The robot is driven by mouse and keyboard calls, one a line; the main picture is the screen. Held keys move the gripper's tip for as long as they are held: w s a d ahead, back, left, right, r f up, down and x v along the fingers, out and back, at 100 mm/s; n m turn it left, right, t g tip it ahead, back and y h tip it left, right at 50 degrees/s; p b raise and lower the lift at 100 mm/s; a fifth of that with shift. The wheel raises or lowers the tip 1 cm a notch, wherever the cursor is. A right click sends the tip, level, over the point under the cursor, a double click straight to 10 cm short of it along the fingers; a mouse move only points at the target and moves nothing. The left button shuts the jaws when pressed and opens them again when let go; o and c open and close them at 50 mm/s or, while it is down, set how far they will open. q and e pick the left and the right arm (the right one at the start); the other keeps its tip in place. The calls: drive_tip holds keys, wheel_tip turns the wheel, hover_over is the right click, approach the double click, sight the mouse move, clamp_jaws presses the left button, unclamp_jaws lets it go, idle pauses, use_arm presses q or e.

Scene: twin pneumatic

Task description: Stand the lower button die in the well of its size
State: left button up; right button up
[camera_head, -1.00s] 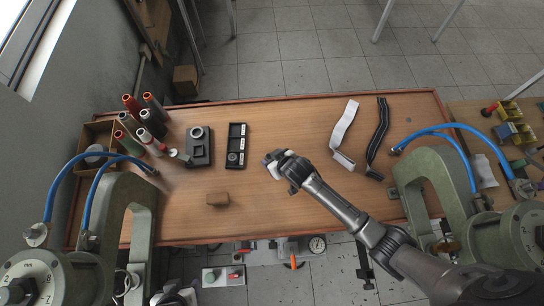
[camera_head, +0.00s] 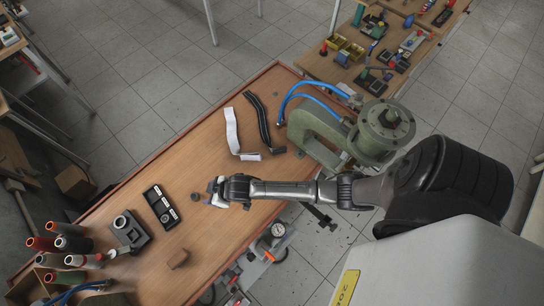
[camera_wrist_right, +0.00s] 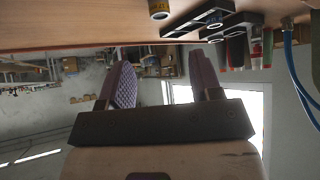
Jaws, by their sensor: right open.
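A small round dark die (camera_head: 195,197) stands on the table just left of my right gripper in the head view. In the right wrist view a short brass-coloured cylinder with a dark open end (camera_wrist_right: 158,9) shows at the top edge; it looks like the same piece. The black tray (camera_head: 151,193) has a row of wells with white labels, and a round piece (camera_head: 165,217) sits in its near-end well. My right gripper (camera_head: 213,188) is open and empty, low over the table, right of the tray. Its fingers (camera_wrist_right: 163,82) show apart. My left gripper is out of view.
A grey block with a ring (camera_head: 128,232) stands left of the tray, and several thread spools (camera_head: 70,245) stand beyond. A brown block (camera_head: 178,259) lies nearer. White (camera_head: 232,130) and black straps (camera_head: 258,120) lie beside the green press (camera_head: 318,135). Bare table surrounds the die.

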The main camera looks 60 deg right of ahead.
drive_tip(key=s+r+g, duration=0.2)
drive_tip(key=s+r, duration=0.2)
drive_tip(key=s, duration=0.8)
drive_tip(key=shift+d+m+h, duration=0.2)
drive_tip(key=shift+m+h, duration=0.1)
drive_tip(key=shift+h, duration=0.1)
drive_tip(key=shift+o, duration=0.5)
drive_tip(key=s+d+r+g, duration=0.1)
drive_tip(key=s+r, duration=0.1)
drive_tip(key=s, duration=0.2)
drive_tip(key=s+d+r+g+h, duration=0.1)
drive_tip(key=s+d+r, duration=0.1)
drive_tip(key=s, duration=0.3)
drive_tip(key=s+d+r+m, duration=0.1)
drive_tip(key=s+d+r, duration=0.1)
drive_tip(key=s+r, duration=0.1)
drive_tip(key=shift+s+r+g+h, duration=0.25)
drive_tip(key=shift+s+g+h, duration=0.15)
drive_tip(key=shift+s, duration=0.45)
drive_tip(key=shift+w+a, duration=0.1)
